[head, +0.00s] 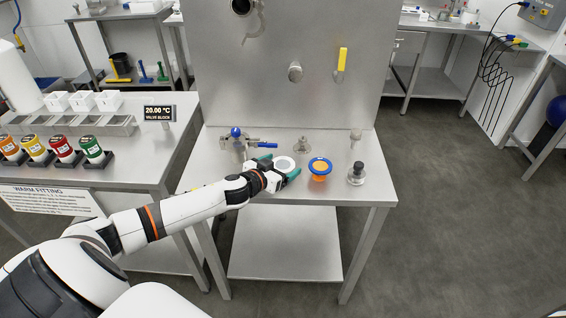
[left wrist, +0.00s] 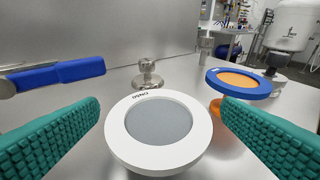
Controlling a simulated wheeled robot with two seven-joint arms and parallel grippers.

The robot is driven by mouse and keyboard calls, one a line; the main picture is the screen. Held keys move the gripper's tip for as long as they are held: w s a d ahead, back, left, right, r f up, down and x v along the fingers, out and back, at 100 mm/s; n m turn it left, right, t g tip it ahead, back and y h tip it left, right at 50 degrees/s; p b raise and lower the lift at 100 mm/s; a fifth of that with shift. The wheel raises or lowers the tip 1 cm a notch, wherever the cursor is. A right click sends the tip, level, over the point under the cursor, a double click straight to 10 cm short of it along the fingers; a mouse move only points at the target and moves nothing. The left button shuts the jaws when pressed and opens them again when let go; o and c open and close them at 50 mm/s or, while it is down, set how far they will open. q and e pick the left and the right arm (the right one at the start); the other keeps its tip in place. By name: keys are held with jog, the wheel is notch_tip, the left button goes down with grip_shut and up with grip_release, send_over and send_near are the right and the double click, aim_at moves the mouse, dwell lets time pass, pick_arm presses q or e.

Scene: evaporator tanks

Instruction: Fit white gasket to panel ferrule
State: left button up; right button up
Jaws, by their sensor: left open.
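The white gasket (head: 284,157), a flat ring around a grey centre, is low over the steel table in the head view. In the left wrist view the white gasket (left wrist: 117,128) fills the lower middle, with small dark lettering on its far rim. My left gripper (head: 284,169) is open, its teal fingers on either side of the gasket. In the left wrist view gaps show between the ring and both fingers. On the upright steel panel a short round stub (head: 295,72) and a dark pipe opening (head: 240,6) show; I cannot tell which is the panel ferrule. My right gripper is out of view.
A blue ring with an orange centre (head: 320,167) stands right of the gasket. A dark-based fitting (head: 356,174), a small steel fitting (head: 302,144) and a blue-handled clamp (head: 262,144) are nearby. A yellow valve handle (head: 341,58) sticks out from the panel.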

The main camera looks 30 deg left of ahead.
pick_arm(q)
jog(key=shift+x, duration=0.9)
jog(key=c, duration=1)
